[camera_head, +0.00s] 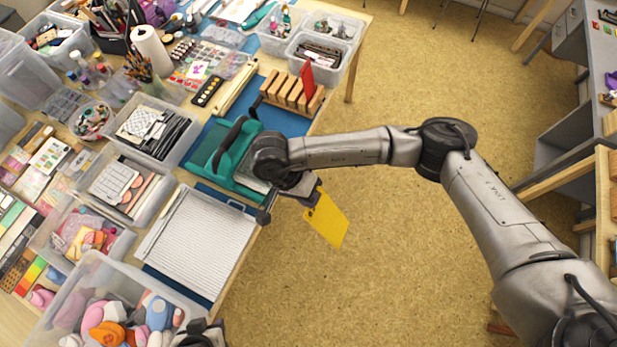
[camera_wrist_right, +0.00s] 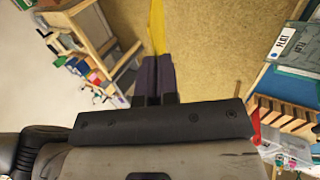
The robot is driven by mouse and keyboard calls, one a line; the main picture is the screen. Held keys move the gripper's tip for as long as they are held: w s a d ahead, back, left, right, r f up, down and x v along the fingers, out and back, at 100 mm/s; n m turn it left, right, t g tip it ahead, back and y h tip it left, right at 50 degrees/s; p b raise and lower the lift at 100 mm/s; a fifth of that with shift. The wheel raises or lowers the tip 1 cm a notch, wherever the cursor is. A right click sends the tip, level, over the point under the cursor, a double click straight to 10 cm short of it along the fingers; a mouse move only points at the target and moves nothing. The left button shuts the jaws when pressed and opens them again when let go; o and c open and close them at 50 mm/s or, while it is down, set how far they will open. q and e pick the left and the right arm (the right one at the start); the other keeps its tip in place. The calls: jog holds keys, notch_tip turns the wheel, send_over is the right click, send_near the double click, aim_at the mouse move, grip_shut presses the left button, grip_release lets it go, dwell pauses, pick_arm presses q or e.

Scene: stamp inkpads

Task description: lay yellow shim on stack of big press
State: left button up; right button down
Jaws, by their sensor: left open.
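The yellow shim (camera_head: 327,220) is a thin flat plate out past the table's front edge, above the floor. My right gripper (camera_head: 312,194) is shut on one end of it. In the right wrist view the purple fingers (camera_wrist_right: 157,75) are together and the shim (camera_wrist_right: 157,25) shows nearly edge-on beyond them. A teal press with a black handle (camera_head: 231,143), likely the big press, stands on the blue mat; my right wrist hides part of it. I cannot make out its stack. My left gripper (camera_head: 203,334) is open at the bottom edge, partly cut off.
A wooden slotted rack (camera_head: 291,94) holding a red plate (camera_head: 307,79) stands behind the press. A grey ribbed board (camera_head: 200,240) lies in front of it. Clear bins crowd the table's left side. The floor (camera_head: 420,250) to the right is open.

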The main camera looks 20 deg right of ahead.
jog(key=w+a+f+m+g+y+b, duration=0.1)
jog(key=w+a+f+m+y+b, duration=0.1)
jog(key=w+f+m+y+b, duration=0.6)
jog(key=w+a+f+m+g+y+b, duration=0.15)
jog(key=a+m+y+b, duration=0.35)
jog(key=m, duration=0.7)
jog(key=w+d+f+m+t+y+b, duration=0.1)
jog(key=w+d+f+m+t+b, duration=0.2)
jog(key=d+f+m+t+b, duration=0.2)
jog(key=w+d+f+m+t+y+b, duration=0.2)
jog(key=w+d+f+m+t+b, duration=0.2)
jog(key=d+f+m+t, duration=0.4)
notch_tip(320, 180, down, 5)
jog(key=m+t+b, duration=0.1)
jog(key=m+t, duration=0.2)
jog(key=t, duration=0.3)
jog(key=shift+w+d+r+t+y+b, duration=0.15)
jog(key=shift+d+t+y+b, duration=0.15)
jog(key=shift+d+t, duration=0.05)
jog(key=shift+d, duration=0.1)
jog(key=shift+f+b, duration=0.4)
jog(key=shift+f, duration=0.35)
